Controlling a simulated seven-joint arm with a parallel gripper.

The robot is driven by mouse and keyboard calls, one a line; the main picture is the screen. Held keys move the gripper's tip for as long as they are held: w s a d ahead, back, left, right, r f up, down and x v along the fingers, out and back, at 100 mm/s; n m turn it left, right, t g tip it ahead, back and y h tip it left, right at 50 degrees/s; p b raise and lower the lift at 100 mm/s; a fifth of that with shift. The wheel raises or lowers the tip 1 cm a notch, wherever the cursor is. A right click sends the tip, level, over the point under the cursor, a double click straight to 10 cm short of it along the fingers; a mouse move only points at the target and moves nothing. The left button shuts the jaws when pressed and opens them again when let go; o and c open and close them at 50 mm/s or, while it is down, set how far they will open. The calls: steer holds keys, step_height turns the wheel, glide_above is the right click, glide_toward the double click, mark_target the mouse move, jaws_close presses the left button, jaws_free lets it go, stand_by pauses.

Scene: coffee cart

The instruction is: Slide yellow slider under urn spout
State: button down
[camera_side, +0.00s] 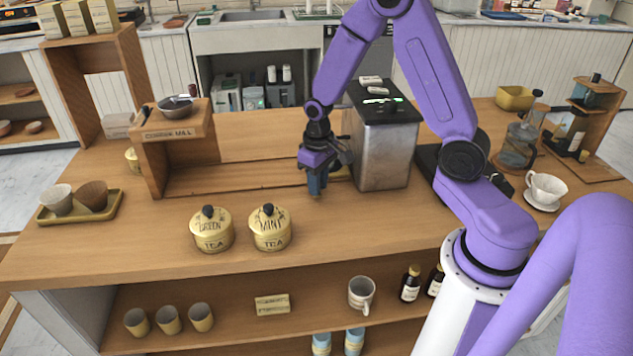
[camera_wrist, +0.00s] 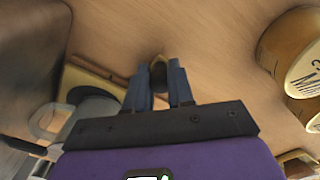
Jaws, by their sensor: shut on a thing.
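The urn (camera_side: 383,155) is a metal box with a dark top, standing right of my gripper in the side view. Its grey side shows at the left of the wrist view (camera_wrist: 25,35), with a grey spout-like part (camera_wrist: 95,103) near it. The yellow slider (camera_wrist: 82,78) lies low beside the urn, partly hidden by that part and my gripper; a sliver of it shows behind my gripper in the side view (camera_side: 341,174). My gripper (camera_side: 317,190) points down close to the counter, its blue fingers (camera_wrist: 159,88) shut on a small yellowish-brown knob (camera_wrist: 158,68). Whether the knob joins the slider is hidden.
A wooden coffee mill stand (camera_side: 155,165) is at the left. A tray with cups (camera_side: 110,207) is farther left. The counter between jars and urn is clear.

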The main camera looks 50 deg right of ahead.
steer(key=c, duration=1)
jaws_free()
steer(key=shift+s+d, duration=0.25)
steer(key=shift+s, duration=0.05)
steer(key=shift+c, duration=0.2)
steer(key=shift+o, duration=0.3)
steer(key=shift+w, duration=0.1)
steer(key=shift+a, duration=0.1)
steer(key=shift+w+r, duration=0.1)
steer(key=shift+r, duration=0.55)
step_height(320, 180, up, 16)
